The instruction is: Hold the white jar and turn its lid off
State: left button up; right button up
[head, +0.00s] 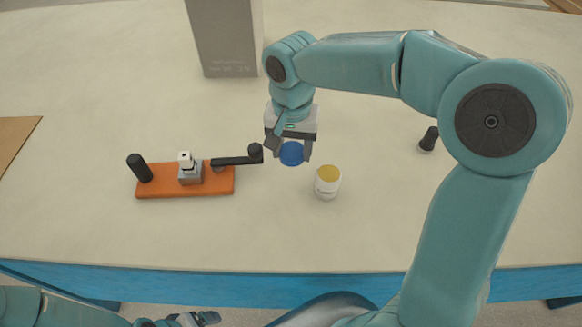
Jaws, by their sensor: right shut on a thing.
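The white jar (327,187) stands upright on the table, right of the picture's middle, with a yellow top face showing and no lid on it. A round blue lid (291,153) is held between the fingers of my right gripper (289,148), which is shut on it. The lid is above and to the left of the jar, apart from it. My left gripper (200,318) shows partly at the bottom edge, in front of the table and well away from the jar; its jaw opening cannot be made out.
An orange board (210,185) with a black post, a small grey block and a black lever lies left of the jar. A grey box (225,40) stands at the back. A small black object (428,140) is at the right. The table's blue front edge (250,283) is clear.

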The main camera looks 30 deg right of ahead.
aim_at(292, 176)
notch_tip(292, 176, down, 2)
jog(key=shift+s+f, duration=0.1)
jog(key=shift+f, duration=0.05)
notch_tip(292, 176, down, 4)
jog(key=shift+f+b, duration=0.2)
jog(key=shift+b, duration=0.25)
jog(key=shift+f, duration=0.1)
jog(key=o, duration=1.2)
jog(key=shift+c, duration=0.2)
